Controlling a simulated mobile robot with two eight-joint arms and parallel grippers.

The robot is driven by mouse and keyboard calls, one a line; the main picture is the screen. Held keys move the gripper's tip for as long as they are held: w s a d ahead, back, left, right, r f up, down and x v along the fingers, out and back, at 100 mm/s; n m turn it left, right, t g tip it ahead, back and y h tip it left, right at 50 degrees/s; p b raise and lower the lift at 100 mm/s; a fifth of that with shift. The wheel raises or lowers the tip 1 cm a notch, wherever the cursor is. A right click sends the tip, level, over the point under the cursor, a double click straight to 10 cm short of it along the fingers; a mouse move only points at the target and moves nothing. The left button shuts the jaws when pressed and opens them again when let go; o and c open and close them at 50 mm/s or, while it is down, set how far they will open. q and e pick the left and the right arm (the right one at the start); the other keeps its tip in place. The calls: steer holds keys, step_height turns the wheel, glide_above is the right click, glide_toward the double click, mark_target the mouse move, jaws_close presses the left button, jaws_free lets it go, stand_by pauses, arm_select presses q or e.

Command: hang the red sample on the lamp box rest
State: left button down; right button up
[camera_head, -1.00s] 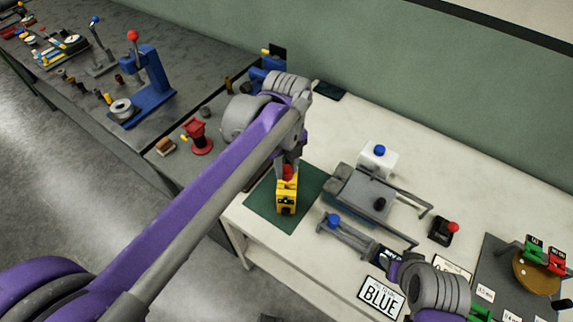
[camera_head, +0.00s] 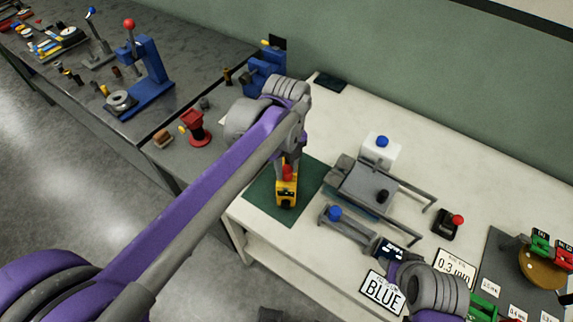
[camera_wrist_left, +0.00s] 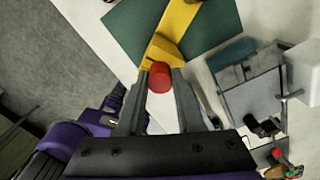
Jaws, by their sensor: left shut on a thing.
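My left gripper (camera_head: 288,170) reaches down over the green mat and is shut on a red cylinder (camera_wrist_left: 160,77). The cylinder sits at the top of a yellow block (camera_head: 286,190) with a dark face, upright over the mat; the wrist view shows the yellow part just beyond the fingers. I cannot tell whether the red and yellow parts are joined. A red block (camera_head: 565,246) stands beside a green one on a round wooden piece at the far right. I cannot tell which thing is the lamp box rest. My right gripper (camera_head: 392,268) is by the BLUE sign, its fingers unclear.
The green mat (camera_head: 258,202) lies at the white table's left end. A grey fixture (camera_head: 365,187) with rails and a white box (camera_head: 380,150) with a blue knob stand to its right. A red-knobbed black block (camera_head: 448,227) is further right. The back of the table is mostly clear.

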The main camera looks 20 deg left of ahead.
arm_select(q)
steer(key=shift+f, duration=0.25)
arm_select(e)
steer(key=shift+f, duration=0.2)
arm_select(q)
steer(key=shift+c, duration=2.4)
jaws_free()
steer(key=shift+r, duration=0.1)
arm_select(e)
steer(key=shift+w+r+p, duration=0.1)
steer(key=shift+r+p, duration=0.2)
steer(key=shift+r, duration=0.2)
arm_select(q)
step_height(320, 180, up, 11)
steer(key=shift+f, duration=0.2)
steer(key=s+a+f+n+t, duration=0.2)
steer(key=s+f+n, duration=0.5)
steer(key=n, duration=0.6)
steer(key=s+a+f+n+t, duration=0.3)
steer(key=s+f+n, duration=0.4)
steer(key=n, duration=0.7)
steer(key=shift+a+f+p, duration=0.45)
steer(key=shift+a+f, duration=0.25)
steer(key=shift+a, duration=0.1)
arm_select(e)
steer(key=shift+w+r, duration=0.2)
steer(key=shift+r, duration=0.4)
